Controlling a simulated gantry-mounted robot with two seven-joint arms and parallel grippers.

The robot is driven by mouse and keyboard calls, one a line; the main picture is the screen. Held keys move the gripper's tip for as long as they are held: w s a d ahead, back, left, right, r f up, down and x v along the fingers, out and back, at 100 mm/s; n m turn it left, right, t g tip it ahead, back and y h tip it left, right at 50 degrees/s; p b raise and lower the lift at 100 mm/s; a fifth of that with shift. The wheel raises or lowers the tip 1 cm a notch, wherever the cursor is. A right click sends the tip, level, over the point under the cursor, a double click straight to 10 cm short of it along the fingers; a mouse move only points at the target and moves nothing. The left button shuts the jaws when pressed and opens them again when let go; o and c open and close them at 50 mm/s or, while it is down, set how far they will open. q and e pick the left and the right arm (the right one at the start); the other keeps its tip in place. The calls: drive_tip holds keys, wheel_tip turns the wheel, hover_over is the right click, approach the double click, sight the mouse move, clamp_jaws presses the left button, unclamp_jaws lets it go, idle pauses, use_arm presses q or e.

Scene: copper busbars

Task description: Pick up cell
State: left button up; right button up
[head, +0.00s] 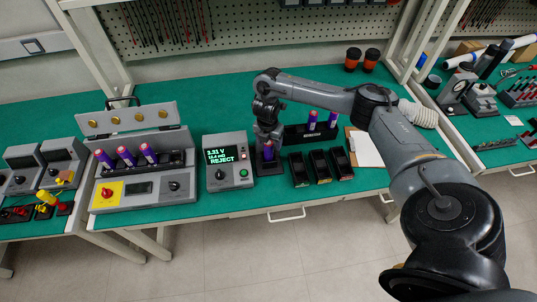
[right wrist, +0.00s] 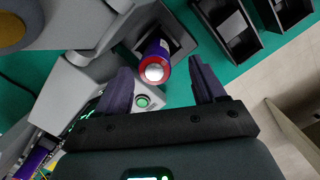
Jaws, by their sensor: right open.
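My right gripper (head: 268,139) is over this cell. In the right wrist view my right gripper (right wrist: 165,78) is open, its two dark fingers apart on either side of the cell's end. Whether they touch it I cannot tell. My left gripper is in neither view.
A grey unit (head: 150,195) with a raised lid holds several purple cells (head: 125,156) at the left. A black rack (head: 296,133) holds two cells behind. Three black bins (head: 320,165) and a clipboard (head: 364,148) lie to the right.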

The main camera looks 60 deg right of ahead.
sight(268, 152)
drive_tip(key=shift+w+d+f+b, duration=0.1)
drive_tip(key=shift+f+b, duration=0.05)
drive_tip(key=shift+f, duration=0.7)
drive_tip(key=shift+w+d+f+b, duration=0.1)
drive_tip(key=shift+d+f+b, duration=0.05)
drive_tip(key=shift+f, duration=0.65)
drive_tip(key=shift+w+d+f+b, duration=0.1)
drive_tip(key=shift+f+b, duration=0.05)
drive_tip(key=shift+f, duration=0.7)
drive_tip(key=shift+c, duration=0.3)
drive_tip(key=shift+c, duration=1.1)
clamp_jaws()
drive_tip(key=shift+r, duration=0.1)
